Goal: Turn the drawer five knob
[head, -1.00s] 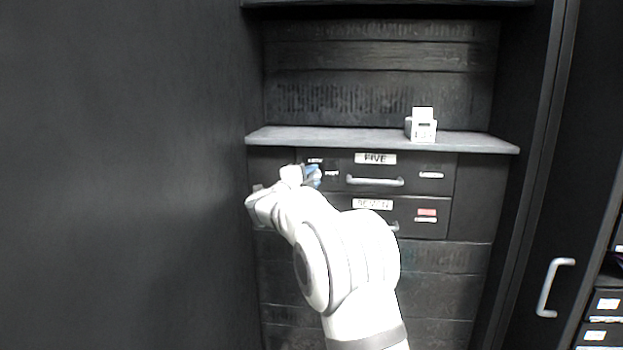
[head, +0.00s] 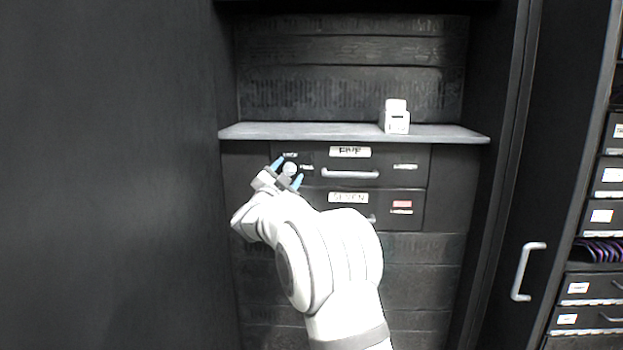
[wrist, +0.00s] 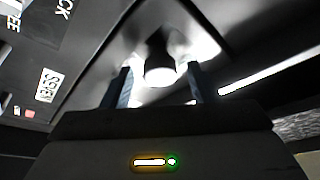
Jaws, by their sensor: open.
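The drawer labelled FIVE (head: 388,156) is closed under the shelf, with a bar handle (head: 350,174) at its middle. Its round, light knob (head: 290,169) is at the drawer's left side, by small LOCK-type labels. My gripper (head: 287,172) is open at the knob, with one blue fingertip at the upper left and one at the lower right of it. In the wrist view the knob (wrist: 160,70) is between the two fingers, with gaps on both sides. I cannot tell how deep the fingertips reach around it.
The drawer labelled SEVEN (head: 348,198) is just below; my arm covers part of it. A grey shelf (head: 300,131) runs above, holding a small white box (head: 396,118). A dark wall (head: 110,170) is close on the left. A cabinet door handle (head: 525,271) is at right.

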